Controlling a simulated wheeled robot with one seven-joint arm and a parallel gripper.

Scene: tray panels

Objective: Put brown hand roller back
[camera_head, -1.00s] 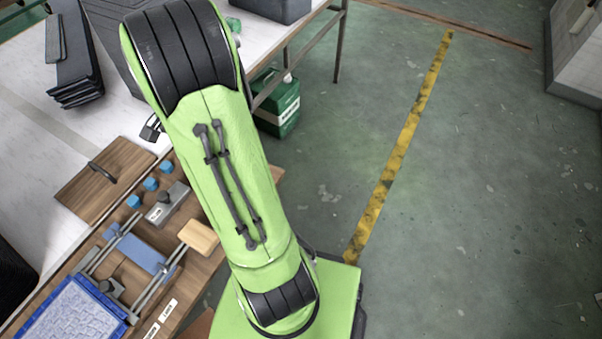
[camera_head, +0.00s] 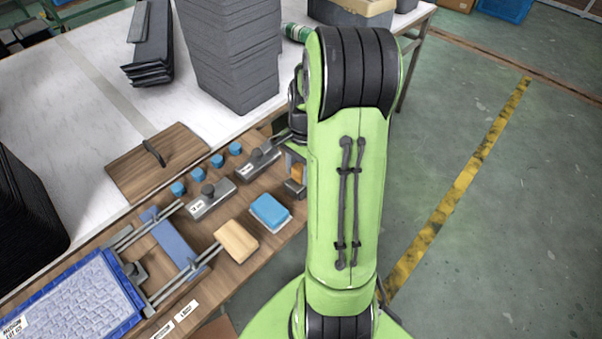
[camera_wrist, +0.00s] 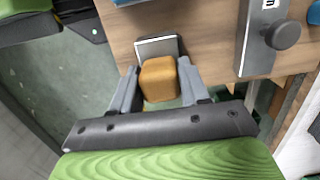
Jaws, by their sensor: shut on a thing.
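The brown hand roller (camera_wrist: 159,82) is an orange-brown rounded block with a pale, grey-edged plate at its far side in the wrist view. My gripper (camera_wrist: 158,70) is shut on it, one grey finger on each side. In the head view the brown hand roller (camera_head: 297,173) shows as a small brown patch beside my arm, at the right end of the wooden board (camera_head: 222,282). My arm hides part of it there. I cannot tell whether it touches the board.
On the board a blue-topped block (camera_head: 270,210), a tan block (camera_head: 236,242), grey knobbed blocks (camera_head: 211,200) and several blue cylinders (camera_head: 235,149) stand left of my arm. A blue tray (camera_head: 75,300) lies at lower left. Dark stacked panels (camera_head: 230,55) stand behind.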

